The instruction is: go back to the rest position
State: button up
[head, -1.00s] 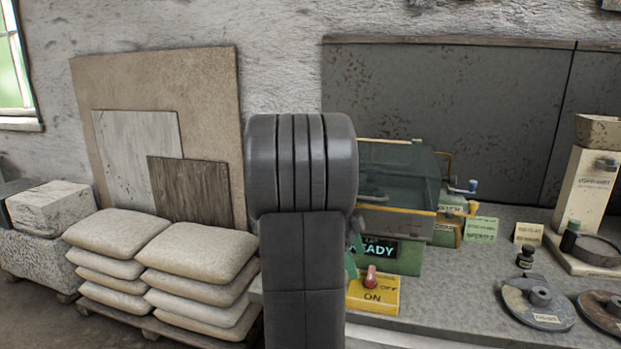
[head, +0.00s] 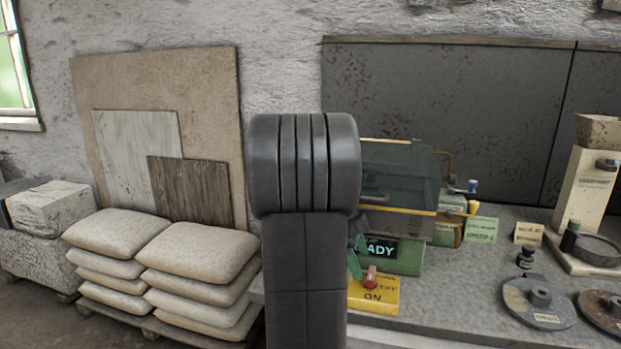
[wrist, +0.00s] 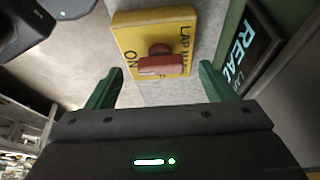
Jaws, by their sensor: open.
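My gripper (wrist: 157,80) is open in the wrist view, its two green fingers spread apart with nothing between them. Beyond the fingertips is a yellow switch box (wrist: 180,24) marked "ON" and "LAP MA…", with a red knob (wrist: 160,62). The fingers are apart from the knob as far as I can see. In the head view my dark arm fills the middle and hides most of the gripper; one green finger (head: 354,264) shows beside the yellow box (head: 373,296) and its red knob (head: 371,276).
A green machine with a dark cover (head: 400,180) and a lit "READY" display (head: 382,249) stands behind the box. Stacked sacks (head: 195,250) stand at left.

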aim_at(371, 273)
jog(key=shift+s+d+f, duration=0.25)
jog(key=shift+d+f, duration=0.4)
jog(key=shift+s+d+f, duration=0.2)
jog(key=shift+d+f, duration=0.4)
jog(key=shift+f+n, duration=0.25)
jog(key=shift+n, duration=0.05)
jog(key=n+t, duration=0.1)
jog(key=n, duration=0.3)
jog(key=shift+s+r+t, duration=0.15)
jog(key=shift+t, duration=0.25)
jog(key=n+t+p, duration=0.1)
jog(key=n, duration=0.1)
jog(key=n+p, duration=0.1)
jog(key=n, duration=0.2)
jog(key=shift+s+d+r+t, duration=0.1)
jog(key=shift+t, duration=0.3)
jog(key=n+y+p, duration=0.1)
jog(key=n+p, duration=0.1)
jog(key=p, duration=0.1)
jog(key=n+t+p, duration=0.1)
jog(key=n+p, duration=0.2)
jog(key=p, duration=0.1)
jog(key=shift+s+r+y, duration=0.1)
jog(key=shift+y, duration=0.3)
jog(key=n+p, duration=0.2)
jog(key=p, duration=0.1)
jog(key=shift+d+t+y, duration=0.1)
jog(key=shift+t+y, duration=0.2)
